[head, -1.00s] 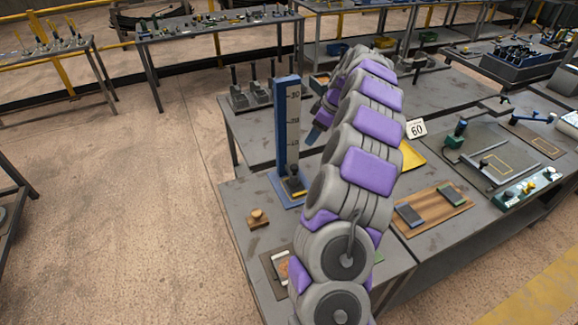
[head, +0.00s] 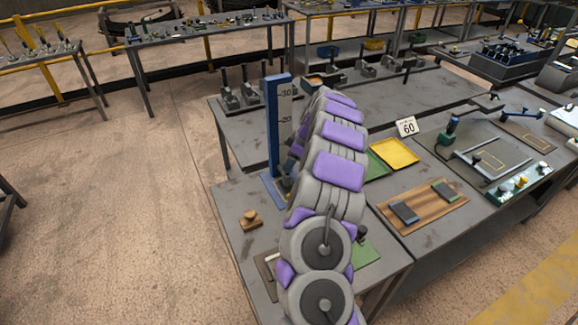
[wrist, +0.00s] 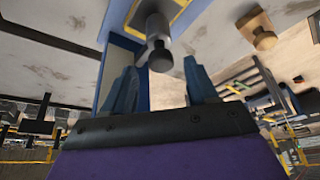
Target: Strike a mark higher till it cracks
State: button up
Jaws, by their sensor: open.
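The upright blue scale post (head: 273,130) stands on a blue base at the left of the near bench, with a pale face marked 30 and 20. My arm hides its lower right side and most of its foot. In the wrist view, which looks inverted, a grey metal cylinder with a rounded knob (wrist: 159,55) stands out from the yellow-edged base of the post. My gripper (wrist: 162,85) is open, its two blue fingers pointing at the knob, one on each side. I cannot tell whether they touch it. In the head view my gripper is mostly hidden behind my arm.
To the right are a yellow tray (head: 396,153), a card reading 60 (head: 406,126) and a wooden board (head: 423,208) with dark blocks. Grey lever stands (head: 240,97) stand behind.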

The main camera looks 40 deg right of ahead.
jog(key=shift+x, duration=1.2)
jog(key=shift+c, duration=0.2)
grip_shut()
